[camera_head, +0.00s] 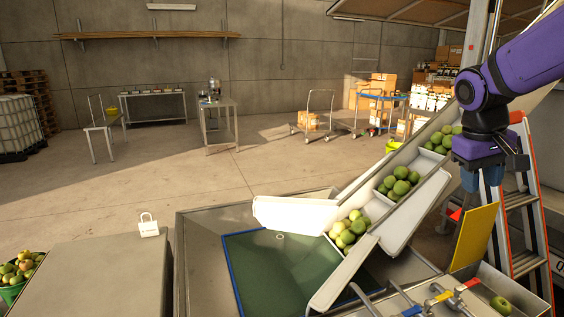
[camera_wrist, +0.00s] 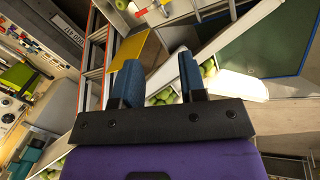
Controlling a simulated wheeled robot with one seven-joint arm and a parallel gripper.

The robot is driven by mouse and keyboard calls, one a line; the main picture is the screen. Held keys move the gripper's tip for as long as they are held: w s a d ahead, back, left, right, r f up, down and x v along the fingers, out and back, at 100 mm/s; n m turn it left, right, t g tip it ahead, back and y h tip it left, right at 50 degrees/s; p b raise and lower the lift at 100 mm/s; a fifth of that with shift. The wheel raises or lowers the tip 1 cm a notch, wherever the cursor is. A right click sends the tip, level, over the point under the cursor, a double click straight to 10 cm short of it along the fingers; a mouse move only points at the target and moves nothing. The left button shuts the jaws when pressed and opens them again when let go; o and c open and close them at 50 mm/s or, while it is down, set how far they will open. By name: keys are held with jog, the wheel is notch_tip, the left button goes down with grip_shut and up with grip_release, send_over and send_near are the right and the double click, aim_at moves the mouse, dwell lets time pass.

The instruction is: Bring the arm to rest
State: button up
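My purple arm reaches in from the upper right of the head view. My gripper (camera_head: 481,188) hangs at its end, fingers pointing down, above the right side of the white chute (camera_head: 417,212) and close to the yellow panel (camera_head: 474,238). In the wrist view my gripper (camera_wrist: 158,75) shows two blue fingers set well apart with nothing between them. The yellow panel (camera_wrist: 150,50) shows beyond the fingers. The head view does not make clear how far the gripper is from the panel.
Green apples (camera_head: 348,230) lie in the chute's compartments. An orange-edged ladder (camera_head: 524,217) stands just right of the gripper. Valves with coloured handles (camera_head: 442,297) are below. A green-floored basin (camera_head: 282,272) lies left of the chute. Open floor (camera_head: 210,180) extends behind.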

jog(key=s+a+r+t+y, duration=0.1)
jog(key=s+a, duration=0.3)
jog(key=s, duration=0.5)
jog(key=s+a+t+y, duration=0.2)
jog(key=s+a+t, duration=0.1)
jog(key=s, duration=0.6)
jog(key=shift+s+a+r+t, duration=0.4)
jog(key=shift+a, duration=0.15)
